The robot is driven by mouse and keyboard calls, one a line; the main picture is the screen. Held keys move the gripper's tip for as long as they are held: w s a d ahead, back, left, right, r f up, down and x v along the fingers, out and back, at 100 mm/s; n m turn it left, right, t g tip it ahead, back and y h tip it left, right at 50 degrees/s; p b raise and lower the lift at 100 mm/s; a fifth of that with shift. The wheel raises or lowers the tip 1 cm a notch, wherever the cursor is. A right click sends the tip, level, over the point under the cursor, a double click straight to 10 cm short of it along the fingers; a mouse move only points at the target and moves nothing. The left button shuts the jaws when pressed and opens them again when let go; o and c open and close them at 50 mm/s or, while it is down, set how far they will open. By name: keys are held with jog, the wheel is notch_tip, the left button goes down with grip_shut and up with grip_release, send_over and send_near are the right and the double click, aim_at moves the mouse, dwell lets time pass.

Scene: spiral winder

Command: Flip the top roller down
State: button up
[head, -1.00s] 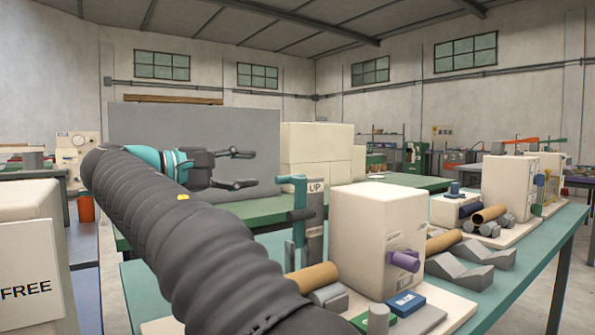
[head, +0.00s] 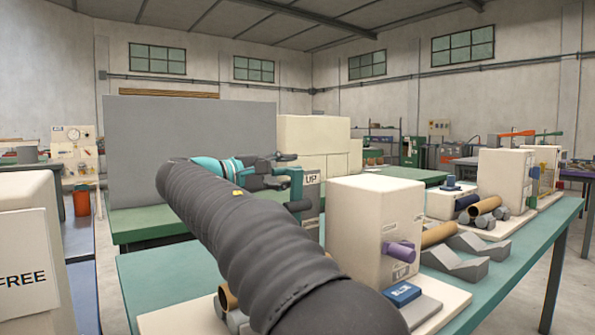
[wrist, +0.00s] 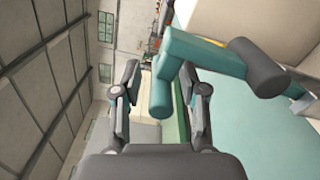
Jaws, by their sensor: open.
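The top roller's teal arm (head: 296,184) stands raised at the spiral winder, beside the UP label (head: 311,179). In the wrist view, its teal handle (wrist: 162,92) extends between the fingers of my gripper (wrist: 160,68). A teal crossbar (wrist: 208,52) leads right to the dark grey roller (wrist: 265,70). The roller also shows in the head view (head: 299,206). My gripper (head: 285,170) is open, with one finger on each side of the handle. I cannot tell whether either finger touches it. My arm hides the lower part of the winder in the head view.
The cream machine box (head: 365,225) with a purple knob (head: 400,251) stands right of my arm. A blue block (head: 402,293) lies in front of it. Grey V-blocks (head: 465,258) and tubes lie farther right on the teal table (head: 165,275).

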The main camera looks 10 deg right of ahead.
jog(key=shift+x, duration=0.8)
jog(key=shift+c, duration=0.2)
grip_shut()
